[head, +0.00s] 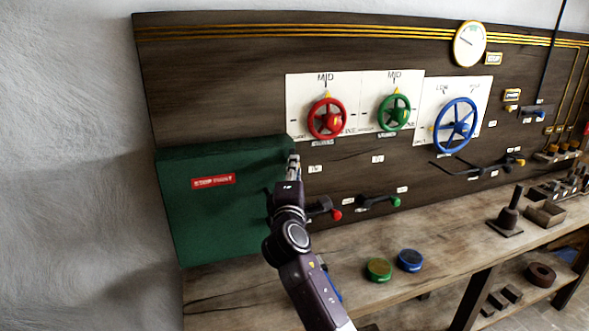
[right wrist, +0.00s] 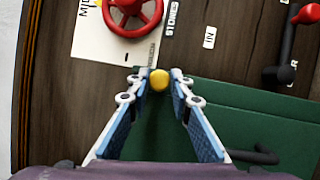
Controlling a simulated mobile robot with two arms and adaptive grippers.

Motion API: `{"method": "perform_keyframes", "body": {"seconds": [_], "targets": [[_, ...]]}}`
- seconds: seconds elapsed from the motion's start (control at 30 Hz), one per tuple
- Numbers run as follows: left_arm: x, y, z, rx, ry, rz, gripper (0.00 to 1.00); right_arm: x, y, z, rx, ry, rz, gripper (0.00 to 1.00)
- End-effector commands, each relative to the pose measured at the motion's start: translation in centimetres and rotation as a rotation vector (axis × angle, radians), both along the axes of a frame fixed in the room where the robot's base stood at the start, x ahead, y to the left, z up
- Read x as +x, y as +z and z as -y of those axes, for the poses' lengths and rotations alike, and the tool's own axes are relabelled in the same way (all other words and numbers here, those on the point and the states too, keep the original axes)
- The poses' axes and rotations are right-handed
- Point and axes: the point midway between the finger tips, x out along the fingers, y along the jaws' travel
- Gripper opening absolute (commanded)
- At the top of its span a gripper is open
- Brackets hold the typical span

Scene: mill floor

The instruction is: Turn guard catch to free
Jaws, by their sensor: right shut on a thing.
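The green guard (head: 225,215) is a box-like cover at the left of the dark wooden panel, with a red label (head: 213,181) on its front. It also shows in the right wrist view (right wrist: 230,120). My right gripper (head: 293,165) is at the guard's upper right corner. In the right wrist view, a round yellow knob (right wrist: 160,80), seemingly the guard catch, sits between its fingertips (right wrist: 159,83), and the gripper is shut on it. The knob's stem and direction are hidden. In the head view the gripper covers the knob. My left gripper is out of view.
Red (head: 327,119), green (head: 394,113) and blue (head: 455,126) handwheels stand out from the panel. Levers with red (head: 336,215) and green (head: 396,202) knobs project below, close to my right arm. Green (head: 379,270) and blue (head: 410,260) round pieces lie on the bench (head: 440,245).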

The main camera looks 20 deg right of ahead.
Motion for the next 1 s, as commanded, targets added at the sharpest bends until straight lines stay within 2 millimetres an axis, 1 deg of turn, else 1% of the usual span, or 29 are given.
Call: {"method": "perform_keyframes", "body": {"seconds": [0.3, 0.33, 0.47, 0.5, 0.73, 0.83, 0.93, 1.0], "targets": [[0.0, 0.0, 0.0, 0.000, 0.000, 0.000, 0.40, 0.0, 0.2, 0.1, 0.002, 0.000, 0.003, 0.00], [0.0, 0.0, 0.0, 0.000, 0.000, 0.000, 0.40, 0.0, 0.2, 0.1, 0.002, 0.000, 0.003, 0.20], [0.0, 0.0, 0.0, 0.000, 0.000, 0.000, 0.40, 0.0, 0.1, 0.0, 0.001, -0.001, 0.003, 0.35], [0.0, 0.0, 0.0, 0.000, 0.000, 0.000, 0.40, 0.0, 0.1, 0.1, 0.001, -0.001, 0.003, 0.37], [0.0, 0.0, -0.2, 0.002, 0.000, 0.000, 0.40, 0.0, 0.0, 0.0, 0.001, 0.000, 0.001, 0.37], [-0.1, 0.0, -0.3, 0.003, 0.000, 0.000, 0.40, -0.3, 0.0, -0.1, 0.001, 0.000, 0.000, 0.37], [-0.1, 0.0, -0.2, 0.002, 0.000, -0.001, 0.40, -1.2, -0.2, -0.5, 0.000, 0.001, 0.001, 0.37], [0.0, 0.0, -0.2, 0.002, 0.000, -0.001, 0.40, -2.2, -0.4, -0.8, 0.002, 0.001, 0.001, 0.37]]}}
